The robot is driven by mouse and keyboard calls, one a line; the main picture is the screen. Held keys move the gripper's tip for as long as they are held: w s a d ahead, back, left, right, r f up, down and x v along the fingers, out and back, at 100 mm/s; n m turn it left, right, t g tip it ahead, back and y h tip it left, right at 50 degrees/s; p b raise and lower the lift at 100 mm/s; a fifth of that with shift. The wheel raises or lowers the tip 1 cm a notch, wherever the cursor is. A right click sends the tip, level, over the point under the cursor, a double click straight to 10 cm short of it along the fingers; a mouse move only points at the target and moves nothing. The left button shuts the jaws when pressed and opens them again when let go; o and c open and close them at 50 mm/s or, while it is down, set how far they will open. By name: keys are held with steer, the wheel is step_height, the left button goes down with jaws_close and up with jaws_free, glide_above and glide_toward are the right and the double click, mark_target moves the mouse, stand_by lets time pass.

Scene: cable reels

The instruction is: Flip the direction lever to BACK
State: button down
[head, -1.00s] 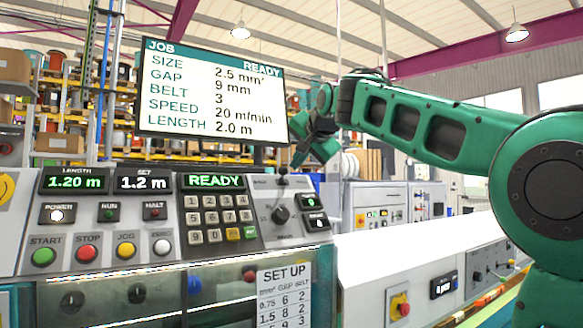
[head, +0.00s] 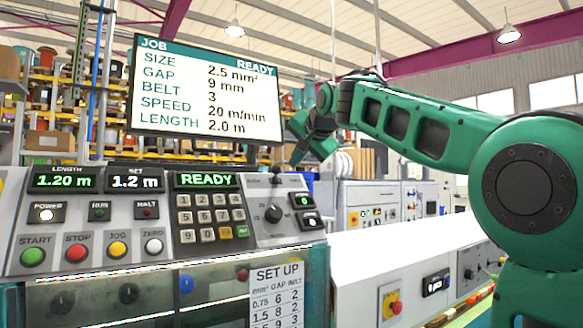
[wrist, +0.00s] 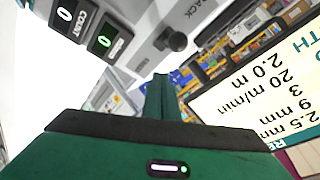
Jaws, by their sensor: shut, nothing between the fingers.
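The direction lever (head: 277,172) is a small dark knob at the top of the right-hand panel section in the head view. In the wrist view its round black knob (wrist: 172,40) stands on the grey panel beside the printed word BACK. My gripper (head: 294,163) is just right of the lever and slightly above it in the head view. In the wrist view the gripper's green fingers (wrist: 160,90) are together and empty, pointing near the knob with a visible gap. Which way the lever is set cannot be told.
A dark rotary dial (head: 273,213) and a small COUNT display (head: 305,200) sit below the lever. The job monitor (head: 208,88) stands behind the console, close to my gripper. A keypad (head: 210,215) lies to the left. A long white surface (head: 420,232) extends right.

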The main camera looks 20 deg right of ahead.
steer(key=s+a+r, duration=0.4)
steer(key=s+a, duration=0.1)
steer(key=s, duration=0.1)
steer(key=shift+s, duration=0.4)
stand_by(0.5)
steer(key=s+d+f+n+g, duration=0.15)
steer(key=s+d+f, duration=0.25)
steer(key=f, duration=0.5)
steer(key=s+d+f+g+h, duration=0.1)
steer(key=s+d+f+g, duration=0.25)
steer(key=f, duration=0.65)
steer(key=s+d+f+g, duration=0.2)
steer(key=s+d+f, duration=0.25)
steer(key=f, duration=0.45)
steer(key=s+f+n+g+y, duration=0.2)
steer(key=s+f+g, duration=0.4)
steer(key=s+f, duration=2)
steer(key=shift+s+a+f+n, duration=0.25)
steer(key=shift+s+f+n, duration=0.2)
steer(key=shift+f, duration=0.4)
